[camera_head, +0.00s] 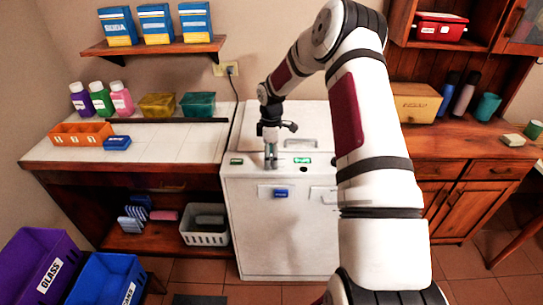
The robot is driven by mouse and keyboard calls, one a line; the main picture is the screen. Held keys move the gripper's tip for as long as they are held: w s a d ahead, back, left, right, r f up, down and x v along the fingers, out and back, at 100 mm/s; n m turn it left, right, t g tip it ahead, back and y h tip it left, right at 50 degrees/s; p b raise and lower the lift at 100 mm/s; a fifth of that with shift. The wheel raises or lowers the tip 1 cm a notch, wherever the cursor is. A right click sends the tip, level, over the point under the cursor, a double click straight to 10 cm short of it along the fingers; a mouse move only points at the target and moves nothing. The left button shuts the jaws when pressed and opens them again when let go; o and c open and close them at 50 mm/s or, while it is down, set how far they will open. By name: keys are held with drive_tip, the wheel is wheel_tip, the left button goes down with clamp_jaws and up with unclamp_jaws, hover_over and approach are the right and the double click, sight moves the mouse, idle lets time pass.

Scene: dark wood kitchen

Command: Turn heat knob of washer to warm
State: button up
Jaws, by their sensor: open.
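The white washer (281,225) stands between the tiled counter on the left and the wooden cabinets on the right. Its control strip runs along the top front edge, with a small dark display (237,161) at the left, a green panel (302,160) and a dark round knob (304,169) right of my gripper. I cannot read the knob's setting. My gripper (271,163) points down over the control strip, left of the green panel. Its fingers are open with nothing seen between them. My arm hides the washer's right side.
Left, the tiled counter (190,146) holds bottles, bins and an orange tray (82,133). Purple (36,268) and blue (103,281) bins stand on the floor at lower left. A wooden shelf (155,47) hangs above the counter. Right, a wooden cabinet (461,168) stands close beside my arm.

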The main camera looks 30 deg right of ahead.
drive_tip(key=c, duration=1.2)
drive_tip(key=shift+o, duration=0.2)
drive_tip(key=shift+m, duration=0.3)
drive_tip(key=m+b, duration=0.2)
drive_tip(key=m, duration=0.3)
drive_tip(key=m+b, duration=0.2)
drive_tip(key=m, duration=0.4)
drive_tip(key=shift+b, duration=0.4)
